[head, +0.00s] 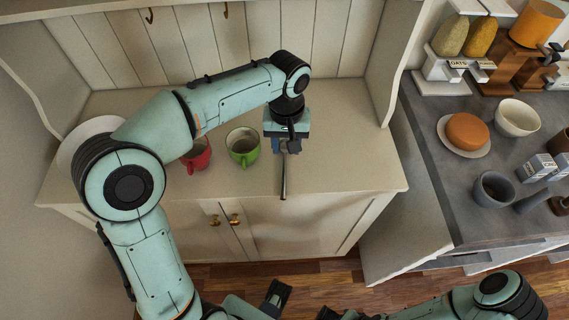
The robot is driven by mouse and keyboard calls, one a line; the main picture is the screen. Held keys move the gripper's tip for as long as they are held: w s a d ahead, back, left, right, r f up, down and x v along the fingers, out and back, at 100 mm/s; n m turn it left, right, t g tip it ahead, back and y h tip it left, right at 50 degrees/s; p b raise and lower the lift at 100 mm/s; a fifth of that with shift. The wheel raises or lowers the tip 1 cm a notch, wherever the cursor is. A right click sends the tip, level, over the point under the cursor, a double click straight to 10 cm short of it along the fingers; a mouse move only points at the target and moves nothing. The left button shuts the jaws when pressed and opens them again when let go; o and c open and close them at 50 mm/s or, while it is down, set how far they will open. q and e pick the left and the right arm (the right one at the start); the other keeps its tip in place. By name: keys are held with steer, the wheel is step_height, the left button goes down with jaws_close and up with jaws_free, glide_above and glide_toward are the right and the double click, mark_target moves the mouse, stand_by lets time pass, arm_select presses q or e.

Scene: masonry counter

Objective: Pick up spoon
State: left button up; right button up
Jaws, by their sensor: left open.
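The spoon (283,180) shows as a thin dark metal handle on the cream counter (345,170), its near end reaching the front edge. Its far end is hidden under my left gripper. My left gripper (287,147) points down over the spoon's far part with its jaws open. I cannot tell whether the fingers touch the spoon. My right arm comes in at the bottom right; its gripper is not clear at the bottom edge.
A green mug (243,146) stands just left of my left gripper. A red mug (198,155) and a white plate (75,142) are farther left, partly behind my arm. A side panel (391,60) bounds the counter at right. A grey counter holds bowls and jars.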

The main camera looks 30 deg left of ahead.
mark_target(285, 163)
arm_select(q)
steer(key=shift+w+f, duration=0.1)
steer(key=shift+f, duration=0.85)
steer(key=shift+a+f+b, duration=0.15)
steer(key=shift+f+b, duration=0.05)
steer(key=shift+f, duration=1.15)
steer(key=shift+a+f+b, duration=0.1)
steer(key=shift+f+b, duration=0.1)
steer(key=shift+f, duration=1.1)
jaws_close()
